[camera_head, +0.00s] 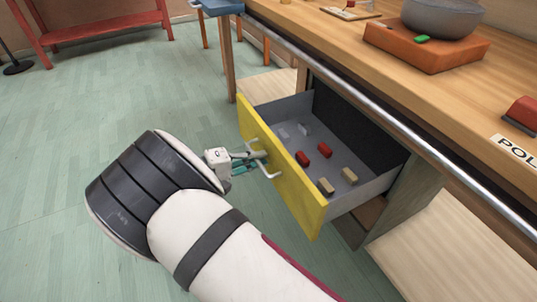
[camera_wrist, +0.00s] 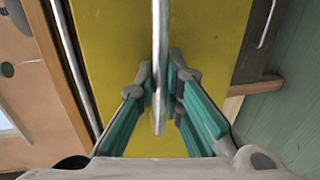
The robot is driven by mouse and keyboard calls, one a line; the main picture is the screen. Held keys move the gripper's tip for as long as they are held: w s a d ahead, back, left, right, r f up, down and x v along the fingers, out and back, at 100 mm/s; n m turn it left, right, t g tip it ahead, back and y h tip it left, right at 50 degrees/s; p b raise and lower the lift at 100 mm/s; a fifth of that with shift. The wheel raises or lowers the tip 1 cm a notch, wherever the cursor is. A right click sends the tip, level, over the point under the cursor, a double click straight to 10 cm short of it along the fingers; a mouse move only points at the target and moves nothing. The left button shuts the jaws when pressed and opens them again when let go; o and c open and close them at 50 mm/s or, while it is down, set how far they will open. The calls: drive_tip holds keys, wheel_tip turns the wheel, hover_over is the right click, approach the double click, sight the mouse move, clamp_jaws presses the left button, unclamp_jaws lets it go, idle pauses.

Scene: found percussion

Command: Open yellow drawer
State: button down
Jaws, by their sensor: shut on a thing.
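The yellow drawer (camera_head: 297,190) stands pulled out from under the wooden workbench, its grey inside in plain sight. Its yellow front also fills the middle of the wrist view (camera_wrist: 205,40). A pale bar handle (camera_head: 274,174) is on the front, and it runs between my fingers in the wrist view (camera_wrist: 160,60). My gripper (camera_head: 258,160) is shut on this handle, with a teal-padded finger on each side of it (camera_wrist: 162,95). Two red blocks (camera_head: 324,150), two tan blocks (camera_head: 326,186) and greyish pieces (camera_head: 304,129) lie in the drawer.
The workbench top (camera_head: 350,50) bears an orange box (camera_head: 430,55) with a grey bowl (camera_head: 445,15). A metal rail (camera_head: 390,120) runs along its front edge. A red rack (camera_head: 100,28) stands far left. The green floor (camera_head: 110,100) left of the drawer is clear.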

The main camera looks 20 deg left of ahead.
drive_tip(key=shift+s+a, duration=0.2)
drive_tip(key=c, duration=2)
unclamp_jaws()
drive_tip(key=shift+o, duration=0.2)
drive_tip(key=v, duration=1.2)
drive_tip(key=shift+f, duration=0.1)
